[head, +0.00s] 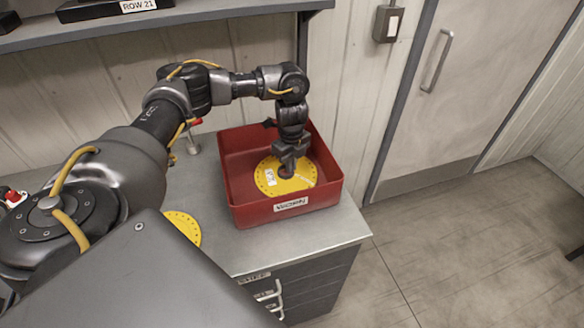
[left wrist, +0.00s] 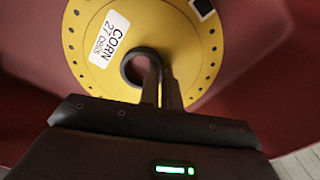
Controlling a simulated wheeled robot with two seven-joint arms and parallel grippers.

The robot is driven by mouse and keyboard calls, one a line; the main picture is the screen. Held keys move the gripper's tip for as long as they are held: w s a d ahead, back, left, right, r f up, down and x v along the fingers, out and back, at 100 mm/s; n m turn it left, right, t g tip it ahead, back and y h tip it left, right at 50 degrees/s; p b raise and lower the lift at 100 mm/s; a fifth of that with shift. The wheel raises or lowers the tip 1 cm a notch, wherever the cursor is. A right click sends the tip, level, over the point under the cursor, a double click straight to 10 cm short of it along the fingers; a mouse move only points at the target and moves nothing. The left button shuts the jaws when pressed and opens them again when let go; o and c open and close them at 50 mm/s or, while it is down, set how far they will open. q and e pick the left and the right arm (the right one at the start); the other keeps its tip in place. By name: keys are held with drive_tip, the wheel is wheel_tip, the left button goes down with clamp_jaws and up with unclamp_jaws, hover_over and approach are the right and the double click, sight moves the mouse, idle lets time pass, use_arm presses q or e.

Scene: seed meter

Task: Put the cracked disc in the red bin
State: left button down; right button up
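The red bin (head: 240,207) stands on the grey bench top, with a white label on its front. A yellow disc (head: 268,187) with a ring of small holes, a dark hub and a white label is inside the bin's walls. In the left wrist view the disc (left wrist: 181,42) reads "CORN 27 Cells" and has a black square mark near its edge; I see no crack. My left gripper (head: 287,171) points down into the bin; its fingers (left wrist: 162,88) are close together at the hub's edge, shut on it. Whether the disc touches the floor is unclear. My right gripper is out of view.
Another yellow disc (head: 184,226) lies on the bench (head: 225,248), partly hidden by my arm. A shelf (head: 150,20) runs above on the left. Drawers with handles are below the bench. A door and open floor are at right.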

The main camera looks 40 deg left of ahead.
use_arm(q)
drive_tip(key=shift+s+r, duration=0.1)
drive_tip(key=c, duration=1.7)
unclamp_jaws()
drive_tip(key=shift+o, duration=0.4)
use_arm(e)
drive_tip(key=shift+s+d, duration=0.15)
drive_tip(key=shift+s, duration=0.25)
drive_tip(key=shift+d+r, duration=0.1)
use_arm(q)
drive_tip(key=shift+r, duration=0.3)
wheel_tip(320, 180, up, 12)
drive_tip(key=p, duration=0.1)
drive_tip(key=shift+f, duration=0.25)
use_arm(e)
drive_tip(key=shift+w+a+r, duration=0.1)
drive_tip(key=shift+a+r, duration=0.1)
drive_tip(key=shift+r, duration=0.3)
